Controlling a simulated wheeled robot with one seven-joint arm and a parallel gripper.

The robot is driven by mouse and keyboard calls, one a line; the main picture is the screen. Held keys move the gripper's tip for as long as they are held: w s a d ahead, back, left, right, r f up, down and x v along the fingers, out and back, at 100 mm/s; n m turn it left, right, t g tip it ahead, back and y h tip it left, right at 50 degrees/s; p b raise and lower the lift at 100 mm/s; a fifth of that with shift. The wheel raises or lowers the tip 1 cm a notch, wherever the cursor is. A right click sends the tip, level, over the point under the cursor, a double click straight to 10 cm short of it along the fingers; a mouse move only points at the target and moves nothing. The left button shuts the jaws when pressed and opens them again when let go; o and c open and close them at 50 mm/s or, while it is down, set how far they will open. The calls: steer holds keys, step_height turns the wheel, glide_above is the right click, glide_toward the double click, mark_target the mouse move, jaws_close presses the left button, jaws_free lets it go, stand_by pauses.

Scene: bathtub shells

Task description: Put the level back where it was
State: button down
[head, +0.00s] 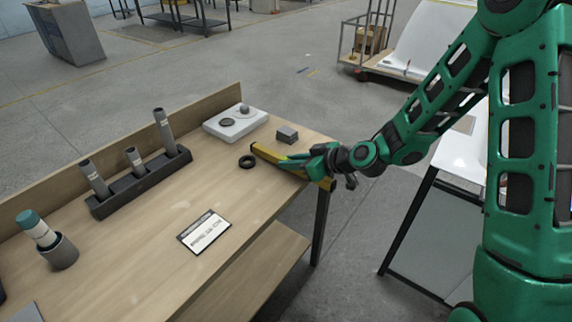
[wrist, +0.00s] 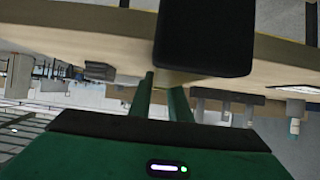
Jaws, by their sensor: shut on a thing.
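The level (head: 268,154) is a long yellow bar at the right edge of the wooden table in the head view. My gripper (head: 303,162) is shut on it, and the green fingers cover its middle. One end points left toward the black ring; the other reaches out past the table edge. I cannot tell whether the level touches the tabletop. In the wrist view my two green fingers (wrist: 165,88) point at a large dark block (wrist: 205,38), which hides much of what lies between them; only a small yellowish patch shows there.
A black ring (head: 247,162) and small grey block (head: 287,134) lie close to the level. A white plate with round parts (head: 235,123), a black rack of grey tubes (head: 140,182), a label card (head: 204,232) and a cup with a teal-capped bottle (head: 62,252) share the table.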

steer(key=shift+f, duration=0.45)
steer(key=c, duration=1.6)
jaws_free()
steer(key=shift+c, duration=0.2)
step_height(320, 180, up, 6)
glide_above(327, 183)
steer(key=w+a, duration=0.1)
steer(key=w, duration=0.1)
steer(key=shift+w+a+f, duration=0.1)
steer(key=shift+w+a, duration=0.1)
